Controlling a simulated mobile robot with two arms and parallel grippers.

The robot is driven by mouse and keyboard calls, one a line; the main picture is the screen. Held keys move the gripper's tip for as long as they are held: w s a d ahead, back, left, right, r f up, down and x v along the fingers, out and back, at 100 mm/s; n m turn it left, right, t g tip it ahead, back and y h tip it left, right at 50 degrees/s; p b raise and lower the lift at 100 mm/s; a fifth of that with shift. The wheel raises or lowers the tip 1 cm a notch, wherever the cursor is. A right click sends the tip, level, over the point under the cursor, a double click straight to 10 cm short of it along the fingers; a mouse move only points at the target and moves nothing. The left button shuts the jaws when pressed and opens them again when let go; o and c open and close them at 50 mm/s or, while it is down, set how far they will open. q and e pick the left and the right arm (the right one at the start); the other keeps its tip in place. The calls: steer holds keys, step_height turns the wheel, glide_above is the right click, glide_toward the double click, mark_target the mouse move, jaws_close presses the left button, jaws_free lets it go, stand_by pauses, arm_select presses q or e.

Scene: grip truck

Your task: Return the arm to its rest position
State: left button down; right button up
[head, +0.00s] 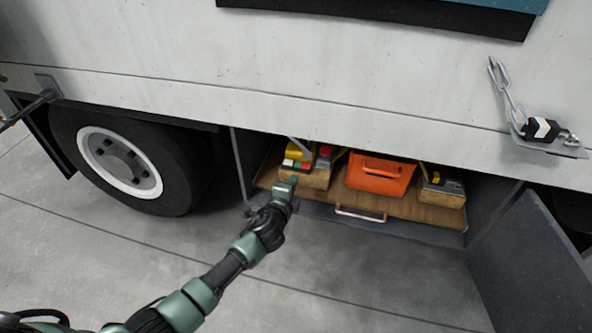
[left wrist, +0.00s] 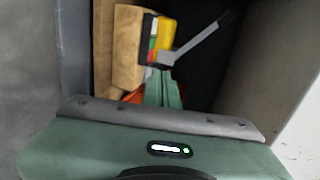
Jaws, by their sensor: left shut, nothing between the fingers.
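My left arm reaches from the lower left toward the open side compartment of the truck. My left gripper (head: 285,187) is shut and empty, close in front of the left end of the wooden drawer floor (head: 325,199). In the left wrist view the green fingers (left wrist: 164,92) are together and point at a wooden block with a yellow, red and green item (left wrist: 160,38) on it. Whether the fingertips touch that item, I cannot tell. My right gripper is not in view.
The drawer holds an orange case (head: 380,175) and a second wooden block with a dark tool (head: 441,186). A drawer handle (head: 360,214) is at its front. An open grey door (head: 535,255) stands at right. A wheel (head: 125,160) is at left. The concrete floor in front is clear.

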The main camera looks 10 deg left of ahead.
arm_select(q)
steer(key=shift+s, duration=0.15)
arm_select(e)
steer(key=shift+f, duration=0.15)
